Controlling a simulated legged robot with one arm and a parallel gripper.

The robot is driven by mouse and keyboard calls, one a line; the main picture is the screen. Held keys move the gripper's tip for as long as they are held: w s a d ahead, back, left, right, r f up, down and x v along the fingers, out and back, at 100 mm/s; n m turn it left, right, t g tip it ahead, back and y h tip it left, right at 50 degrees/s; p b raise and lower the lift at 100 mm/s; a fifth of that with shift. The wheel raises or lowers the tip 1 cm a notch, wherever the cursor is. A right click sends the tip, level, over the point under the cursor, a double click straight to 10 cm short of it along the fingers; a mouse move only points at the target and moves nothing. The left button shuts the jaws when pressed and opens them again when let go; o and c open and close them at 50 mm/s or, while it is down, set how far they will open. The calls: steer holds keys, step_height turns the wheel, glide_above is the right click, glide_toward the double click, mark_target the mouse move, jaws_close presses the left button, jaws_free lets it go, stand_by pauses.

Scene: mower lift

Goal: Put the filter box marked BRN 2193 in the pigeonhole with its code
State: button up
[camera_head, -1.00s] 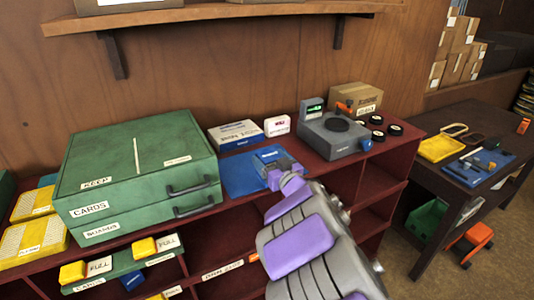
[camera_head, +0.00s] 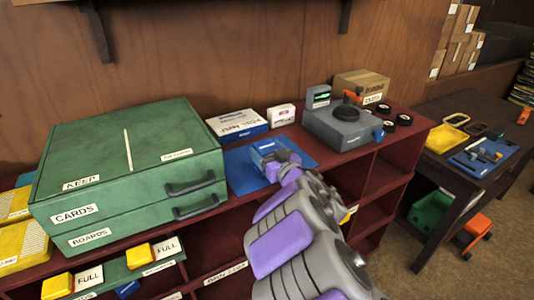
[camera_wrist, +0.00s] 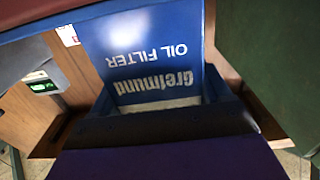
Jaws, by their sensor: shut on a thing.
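A blue box printed Greimund OIL FILTER (camera_wrist: 158,58) fills the middle of the wrist view, its print upside down. My gripper (camera_head: 272,160) is shut on it, above or on the blue mat (camera_head: 242,172); I cannot tell whether the box touches the mat. Only a small part of the held box (camera_head: 266,148) shows in the head view. No BRN 2193 marking is readable on it. The red shelf unit has open pigeonholes (camera_head: 384,180) at right. A label below my arm (camera_head: 225,272) is too small to read surely.
A green case marked CARDS and BOARDS (camera_head: 128,175) stands left of the mat. A white and blue box (camera_head: 237,124), a small white box (camera_head: 281,115), a grey device (camera_head: 343,127) and a cardboard box (camera_head: 362,85) stand behind and right. A dark table (camera_head: 455,175) is further right.

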steer(key=o, duration=0.9)
steer(key=shift+o, duration=0.8)
steer(key=shift+w+d, duration=0.1)
steer(key=shift+d, duration=0.25)
steer(key=shift+o, duration=0.9)
steer(key=d, duration=0.2)
steer(key=shift+d+r, duration=0.15)
steer(key=shift+d, duration=0.15)
steer(key=shift+s+a, duration=0.4)
steer(key=shift+a, duration=0.15)
steer(key=shift+s+d+p, duration=0.1)
steer(key=shift+s+p, duration=0.3)
steer(key=shift+s, duration=0.6)
steer(key=w+d+b+v, duration=0.1)
steer(key=b+v, duration=0.3)
steer(key=v, duration=0.5)
steer(key=shift+s+d, duration=0.35)
steer(key=shift+d, duration=0.05)
steer(key=shift+a, duration=0.15)
